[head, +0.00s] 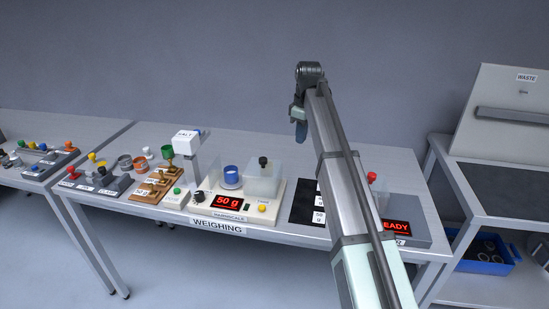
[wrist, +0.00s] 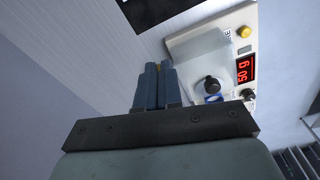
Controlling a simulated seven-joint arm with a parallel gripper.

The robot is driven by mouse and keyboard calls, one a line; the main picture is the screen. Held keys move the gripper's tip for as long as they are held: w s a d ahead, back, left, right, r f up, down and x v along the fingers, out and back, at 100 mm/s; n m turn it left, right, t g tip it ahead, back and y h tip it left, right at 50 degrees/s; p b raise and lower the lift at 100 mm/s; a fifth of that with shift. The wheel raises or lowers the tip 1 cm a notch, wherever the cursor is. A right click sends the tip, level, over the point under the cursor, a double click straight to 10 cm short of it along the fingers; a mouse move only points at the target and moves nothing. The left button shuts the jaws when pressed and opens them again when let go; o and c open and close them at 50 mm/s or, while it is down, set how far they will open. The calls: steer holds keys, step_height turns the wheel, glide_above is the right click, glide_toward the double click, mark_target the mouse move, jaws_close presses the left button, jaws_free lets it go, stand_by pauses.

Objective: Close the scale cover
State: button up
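The scale (head: 206,210) stands on the weighing table with its red display reading 50 g. A blue cup (head: 231,176) sits on its pan. The clear scale cover (head: 262,183), with a black knob (head: 263,162) on top, is on the right part of the scale, beside the cup and not over it. In the wrist view the cover (wrist: 194,62) and its knob (wrist: 208,85) show beyond my fingers, with the blue cup partly hidden. My gripper (head: 300,131) is raised above and to the right of the scale. Its blue fingers (wrist: 158,84) are together and hold nothing visible.
A white salt hopper (head: 186,140) stands left of the pan. A black mat (head: 303,203) and a unit with a red display (head: 396,226) lie to the right, partly behind my arm. Cups and knobbed blocks crowd the left. The air around my gripper is free.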

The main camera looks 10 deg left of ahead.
steer(key=s+d, duration=0.1)
steer(key=d, duration=0.1)
steer(key=s+d+m+y, duration=0.1)
steer(key=s+d, duration=0.1)
steer(key=s+d+y, duration=0.1)
steer(key=d, duration=0.1)
steer(key=shift+s+d+f+m+t, duration=0.1)
steer(key=shift+s+d+m+t, duration=0.25)
steer(key=shift+s+m+t, duration=0.05)
jaws_close()
steer(key=m+t+y, duration=0.2)
steer(key=m+y, duration=0.2)
steer(key=m, duration=0.5)
glide_above(275, 169)
steer(key=w+d, duration=0.1)
steer(key=d, duration=0.3)
step_height(275, 169, down, 6)
steer(key=shift+s+a, duration=0.2)
steer(key=shift+a, duration=0.8)
steer(key=shift+s+a, duration=0.15)
steer(key=shift+a, duration=0.8)
